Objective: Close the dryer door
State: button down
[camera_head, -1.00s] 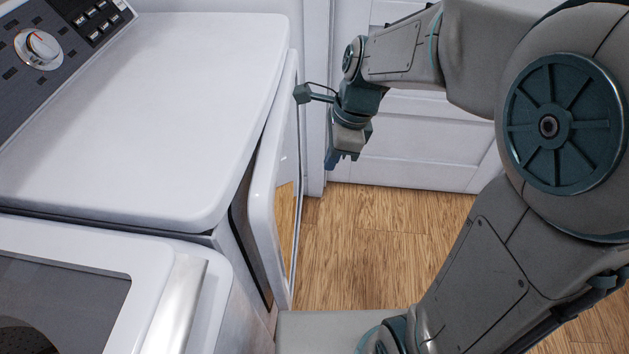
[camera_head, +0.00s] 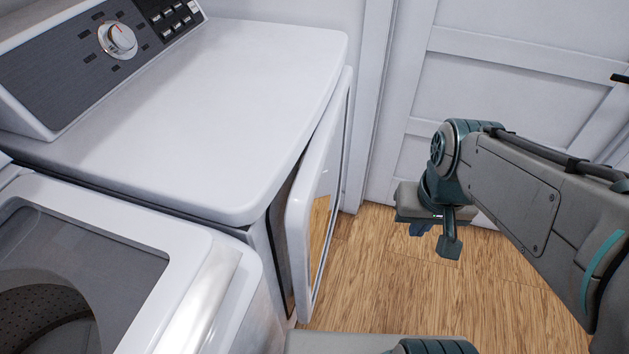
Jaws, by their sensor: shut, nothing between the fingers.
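The dryer (camera_head: 215,110) stands at the back left with a white top and a dark control panel. Its door (camera_head: 308,200) is on the front, facing right, and stands ajar. A dark gap shows between the door's near edge and the dryer body. My gripper (camera_head: 419,229) hangs low over the floor to the right of the door, apart from it. Its fingers are small and mostly hidden under the wrist, and nothing shows in them.
A white panelled door (camera_head: 520,90) and wall close off the back. Wood floor (camera_head: 400,290) is clear between the dryer door and my arm.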

aim_at(320, 203)
jog(key=u, duration=0.05)
jog(key=k, duration=0.9)
jog(key=z, duration=0.45)
jog(key=i, duration=0.4)
jog(key=u, duration=0.1)
